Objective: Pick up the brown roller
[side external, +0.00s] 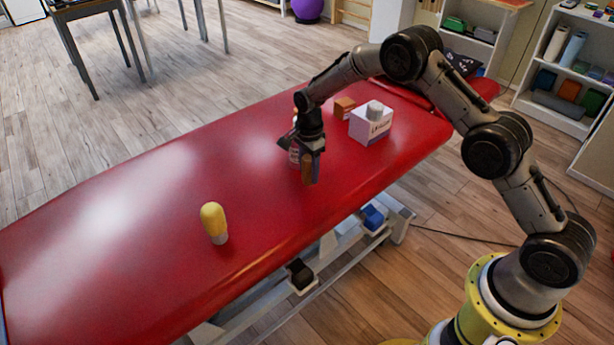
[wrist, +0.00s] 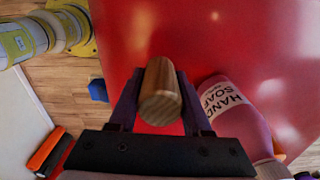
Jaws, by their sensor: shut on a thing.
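The brown roller (wrist: 160,92) is a short wooden cylinder, held between the two fingers of my gripper (wrist: 158,105) in the wrist view. In the side view, my gripper (side external: 311,150) points down over the red treatment table (side external: 150,185). The brown roller (side external: 308,169) shows below the fingers there, upright. My gripper is shut on it. I cannot tell whether its lower end touches the table.
A pink hand soap bottle (wrist: 238,112) stands close beside my gripper, partly hidden in the side view (side external: 293,154). A white box (side external: 370,125) and a small orange-brown box (side external: 344,107) stand behind. A yellow bottle (side external: 214,222) stands apart on the left; the red surface between is clear.

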